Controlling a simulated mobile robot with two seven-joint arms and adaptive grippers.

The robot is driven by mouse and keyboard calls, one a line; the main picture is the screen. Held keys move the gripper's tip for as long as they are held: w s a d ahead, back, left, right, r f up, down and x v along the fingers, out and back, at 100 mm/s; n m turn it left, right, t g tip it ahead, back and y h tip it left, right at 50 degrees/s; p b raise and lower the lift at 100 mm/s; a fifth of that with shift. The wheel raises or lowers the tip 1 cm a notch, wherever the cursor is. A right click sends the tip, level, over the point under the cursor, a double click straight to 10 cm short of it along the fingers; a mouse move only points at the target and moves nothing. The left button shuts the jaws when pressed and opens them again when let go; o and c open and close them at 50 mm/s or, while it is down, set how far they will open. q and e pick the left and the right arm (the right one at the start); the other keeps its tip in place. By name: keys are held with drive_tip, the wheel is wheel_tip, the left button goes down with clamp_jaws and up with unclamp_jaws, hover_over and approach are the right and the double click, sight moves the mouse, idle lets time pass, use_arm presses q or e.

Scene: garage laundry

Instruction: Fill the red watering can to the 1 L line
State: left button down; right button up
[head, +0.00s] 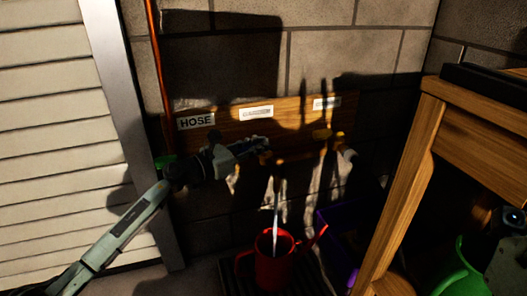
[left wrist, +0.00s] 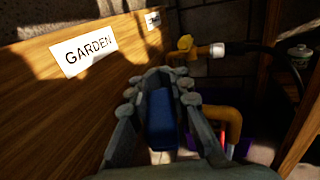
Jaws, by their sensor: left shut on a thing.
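The red watering can (head: 274,270) stands upright on a dark slatted base below the wooden tap board (head: 225,134). A thin pale stream of water (head: 276,215) falls from the middle tap into its open top. The water level and the 1 L line cannot be made out. My left gripper (head: 262,146) is at the middle tap, under the label reading GARDEN (left wrist: 84,50) in the left wrist view. There its fingers are shut on the blue tap handle (left wrist: 161,120). The tap's yellow spout (left wrist: 222,117) curves down beside it.
A yellow tap (left wrist: 187,46) with a dark hose is farther along the board. A purple crate (head: 340,238) stands right of the can. A wooden bench (head: 412,165) and a green can (head: 466,268) bound the right. A copper pipe (head: 157,70) and slatted door (head: 50,130) are left.

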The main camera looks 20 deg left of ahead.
use_arm(q)
drive_tip(key=c, duration=1.4)
unclamp_jaws()
drive_tip(key=shift+o, duration=0.2)
wheel_tip(320, 180, up, 10)
drive_tip(key=shift+c, duration=0.4)
